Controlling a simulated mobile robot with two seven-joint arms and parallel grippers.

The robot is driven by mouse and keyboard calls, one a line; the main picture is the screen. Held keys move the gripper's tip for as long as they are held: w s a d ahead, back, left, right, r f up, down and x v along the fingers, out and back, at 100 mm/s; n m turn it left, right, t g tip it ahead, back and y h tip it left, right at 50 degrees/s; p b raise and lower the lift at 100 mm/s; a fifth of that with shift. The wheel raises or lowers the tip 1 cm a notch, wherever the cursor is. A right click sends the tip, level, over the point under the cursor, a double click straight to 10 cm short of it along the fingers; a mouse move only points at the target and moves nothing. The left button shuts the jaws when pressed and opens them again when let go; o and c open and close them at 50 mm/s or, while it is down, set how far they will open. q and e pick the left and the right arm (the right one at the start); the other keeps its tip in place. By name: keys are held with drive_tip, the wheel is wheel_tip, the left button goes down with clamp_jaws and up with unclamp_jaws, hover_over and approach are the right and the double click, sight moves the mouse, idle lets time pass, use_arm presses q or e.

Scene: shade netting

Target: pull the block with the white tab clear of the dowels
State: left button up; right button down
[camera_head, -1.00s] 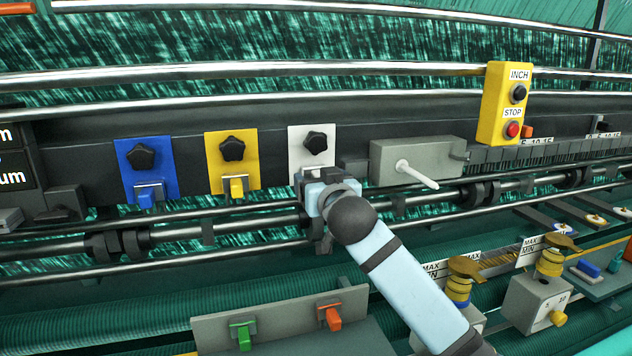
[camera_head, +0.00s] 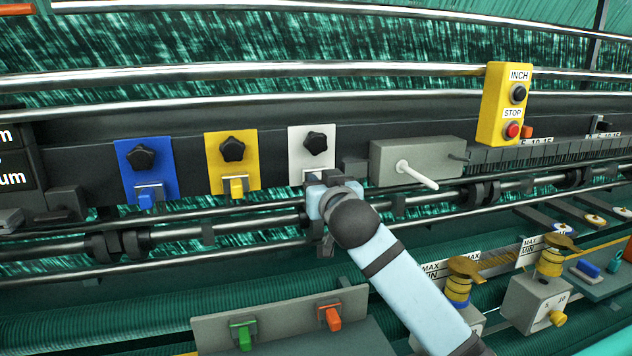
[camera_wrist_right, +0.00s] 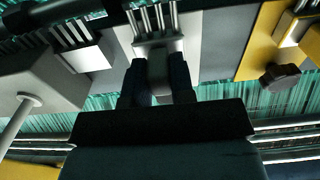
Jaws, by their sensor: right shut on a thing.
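The white plate (camera_head: 310,146) with a black star knob (camera_head: 314,142) is on the dark beam. My right gripper (camera_head: 322,188) is at the plate's lower edge and hides most of the block there. In the right wrist view, the pale grey block (camera_wrist_right: 157,48) sits in front of several thin dowels (camera_wrist_right: 150,18), which show between it and the plate. The dark fingers of my right gripper (camera_wrist_right: 158,85) are shut on the block's tab, which is in shadow between them. I cannot tell whether the dowel ends are still inside the block. My left gripper is not in view.
A blue plate (camera_head: 128,178) and a yellow plate (camera_head: 215,170), each with a knob and tab, are to the left. A grey box (camera_head: 432,154) with a white lever (camera_head: 416,174) is close on the right. Metal rails (camera_head: 255,225) run below.

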drive_tip(key=shift+s+d, duration=0.15)
drive_tip(key=shift+s, duration=0.2)
drive_tip(key=p+v, duration=0.1)
drive_tip(key=v, duration=0.2)
idle(0.5)
drive_tip(key=shift+s, duration=0.1)
idle(0.4)
drive_tip(key=p+v, duration=0.1)
drive_tip(key=v, duration=0.3)
drive_tip(key=shift+r, duration=0.1)
idle(0.5)
